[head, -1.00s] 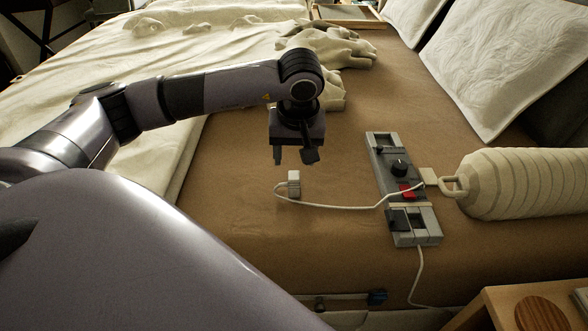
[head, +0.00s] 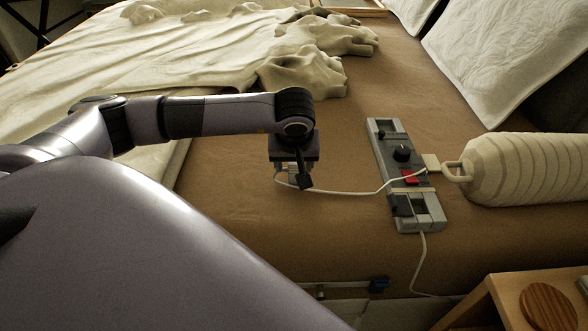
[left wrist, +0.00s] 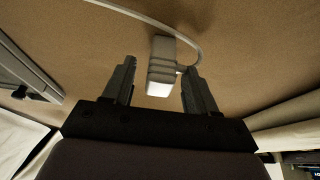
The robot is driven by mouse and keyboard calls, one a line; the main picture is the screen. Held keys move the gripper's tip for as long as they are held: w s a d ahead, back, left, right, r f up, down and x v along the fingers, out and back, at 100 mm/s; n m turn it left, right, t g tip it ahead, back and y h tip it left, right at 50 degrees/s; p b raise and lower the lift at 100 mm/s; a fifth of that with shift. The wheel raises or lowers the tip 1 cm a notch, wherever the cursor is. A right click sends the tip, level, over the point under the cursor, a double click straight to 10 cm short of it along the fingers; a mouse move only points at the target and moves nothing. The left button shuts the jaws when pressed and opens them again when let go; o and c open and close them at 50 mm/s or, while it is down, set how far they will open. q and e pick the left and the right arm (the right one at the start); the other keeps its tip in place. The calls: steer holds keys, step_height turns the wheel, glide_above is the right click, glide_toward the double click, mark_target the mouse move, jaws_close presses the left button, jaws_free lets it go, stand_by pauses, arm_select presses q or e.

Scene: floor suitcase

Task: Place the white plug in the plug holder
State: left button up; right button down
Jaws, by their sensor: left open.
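The white plug (left wrist: 162,65) stands out in the left wrist view, between the two fingers of my left gripper (left wrist: 158,82) with space on both sides. In the head view the plug is mostly hidden behind my left gripper (head: 290,180), which is low over the brown bed surface. The left gripper is open. A white cord (head: 345,192) runs from the plug to the grey holder panel (head: 381,150). The panel has a black knob (head: 402,153), a red switch (head: 410,177) and recessed slots at its near end (head: 429,212). My right gripper is not in view.
A ribbed cream cylinder (head: 525,168) with a loop handle lies right of the panel. Rumpled cream bedding (head: 110,85) covers the left and back. A wooden stand (head: 535,300) is at the lower right. Brown surface in front of the gripper is clear.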

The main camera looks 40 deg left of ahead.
arm_select(q)
steer(key=c, duration=1)
jaws_close()
steer(key=shift+r, duration=0.15)
